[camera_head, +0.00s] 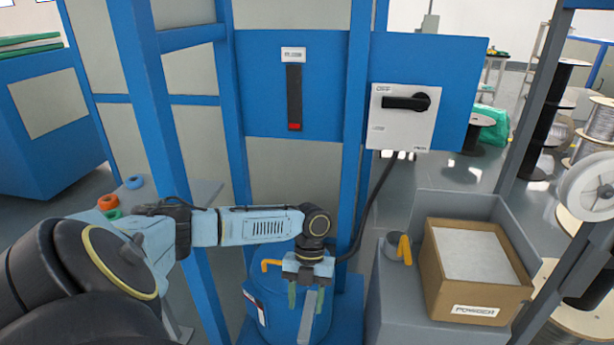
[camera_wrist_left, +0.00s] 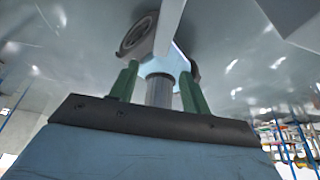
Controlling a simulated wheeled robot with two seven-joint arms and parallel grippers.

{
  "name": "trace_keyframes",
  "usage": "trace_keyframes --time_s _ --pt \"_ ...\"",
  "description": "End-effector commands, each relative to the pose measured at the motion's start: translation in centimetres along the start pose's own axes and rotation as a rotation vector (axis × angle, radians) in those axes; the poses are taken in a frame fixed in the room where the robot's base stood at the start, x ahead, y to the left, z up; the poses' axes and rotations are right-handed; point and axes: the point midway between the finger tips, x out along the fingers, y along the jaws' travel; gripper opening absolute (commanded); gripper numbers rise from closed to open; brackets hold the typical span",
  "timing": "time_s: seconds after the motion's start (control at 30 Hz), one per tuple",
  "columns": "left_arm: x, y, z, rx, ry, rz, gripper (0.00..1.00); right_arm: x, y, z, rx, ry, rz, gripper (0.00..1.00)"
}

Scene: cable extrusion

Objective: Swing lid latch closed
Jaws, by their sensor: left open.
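The blue drum (camera_head: 285,322) stands low in the middle of the head view, under my left gripper, with an orange handle (camera_head: 270,264) at its upper left. My left gripper (camera_head: 306,298) is open above the drum, its green fingers pointing down. A grey bar (camera_head: 308,318) shows between and below the fingers; I cannot tell for sure that it is the lid latch. In the left wrist view, the open gripper (camera_wrist_left: 157,85) has a grey cylindrical piece (camera_wrist_left: 159,91) between its fingers. Contact cannot be made out. My wrist hides part of the drum's top.
A cardboard powder box (camera_head: 468,299) sits on a grey stand to the right, beside a grey cup (camera_head: 398,249) with an orange handle. A black cable (camera_head: 373,205) hangs from the switch box (camera_head: 401,130) behind the gripper. A blue post (camera_head: 352,120) stands close behind my arm.

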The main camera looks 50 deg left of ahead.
Motion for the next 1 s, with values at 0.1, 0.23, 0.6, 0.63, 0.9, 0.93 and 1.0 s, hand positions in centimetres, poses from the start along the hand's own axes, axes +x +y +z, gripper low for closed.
trace_keyframes --time_s 0.1,0.23,0.6,0.63,0.9,0.93,1.0 --pt "-2.6 0.0 0.0 0.0 -0.002 -0.001 0.47 0.3 -0.1 1.3 -0.005 -0.011 -0.002 0.0" --pt "-4.2 0.0 0.0 0.001 -0.001 0.0 0.47 0.6 -0.2 2.2 -0.009 -0.014 -0.004 0.0" --pt "-5.0 0.0 0.0 0.001 0.001 0.001 0.47 0.8 -0.2 2.7 -0.011 -0.017 -0.004 0.0" --pt "-5.0 0.0 0.0 0.001 0.001 0.001 0.47 0.8 -0.2 2.7 -0.011 -0.017 -0.004 0.0" --pt "-5.0 0.1 0.0 0.0 0.001 0.001 0.47 0.8 -0.2 2.7 -0.01 -0.017 -0.004 0.0" --pt "-5.0 0.0 0.0 0.0 0.001 0.001 0.47 0.8 -0.2 2.7 -0.01 -0.017 -0.004 0.0" --pt "-5.0 0.1 0.0 0.0 0.001 0.002 0.47 0.8 -0.2 2.7 -0.01 -0.017 -0.004 0.0"
